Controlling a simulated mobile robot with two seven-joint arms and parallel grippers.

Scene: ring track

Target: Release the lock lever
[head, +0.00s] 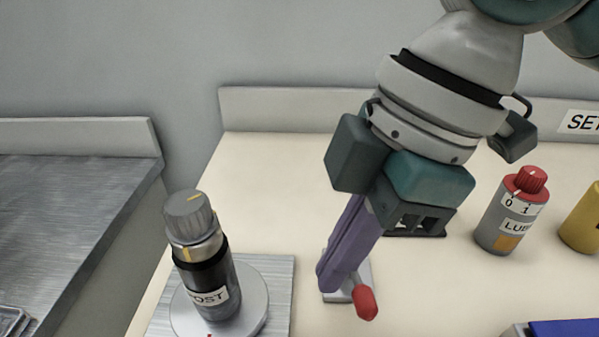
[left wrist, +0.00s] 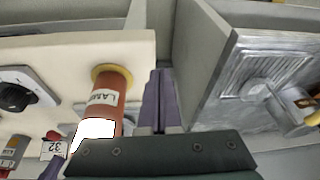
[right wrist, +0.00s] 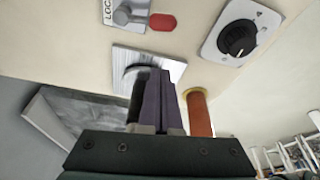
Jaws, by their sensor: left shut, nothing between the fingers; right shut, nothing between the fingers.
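The lock lever has a red grip (head: 365,302) and a grey mount, partly hidden behind my right gripper (head: 328,283) in the head view. In the right wrist view the red grip (right wrist: 162,22) points right from its grey pivot (right wrist: 123,16), beside a partly cut-off label reading "LOC". My right gripper has long purple fingers, shut and empty, pointing down beside the lever in the head view. Whether they touch it I cannot tell. My left gripper (left wrist: 160,98) shows only in the left wrist view, its purple fingers shut and empty.
A black cylinder (head: 208,285) with a grey knob stands on a round disc over a metal plate (head: 277,275) at left. A red-topped bottle (head: 500,222) and a yellow one (head: 583,222) stand at right. An orange lamp cylinder (left wrist: 110,92) and a dial (right wrist: 238,38) show in wrist views.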

